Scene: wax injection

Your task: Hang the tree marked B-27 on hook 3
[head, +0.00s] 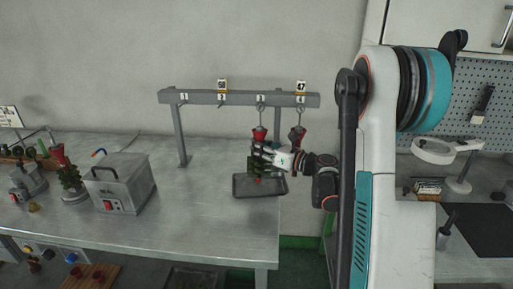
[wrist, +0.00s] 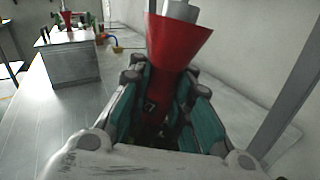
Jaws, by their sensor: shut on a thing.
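A tree with a red cup (head: 260,133) is directly below hook 3 of the grey rack (head: 200,97), a metal loop above its cup reaching up to the hook. I cannot tell if the loop is seated on it.
A grey tray (head: 242,193) lies on the bench (head: 215,220) below the held tree. A metal box unit (head: 120,184) and another red-cupped tree (head: 70,177) on a stand are at left. Hooks 1 and 2 look empty. The bench between box and tray is clear.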

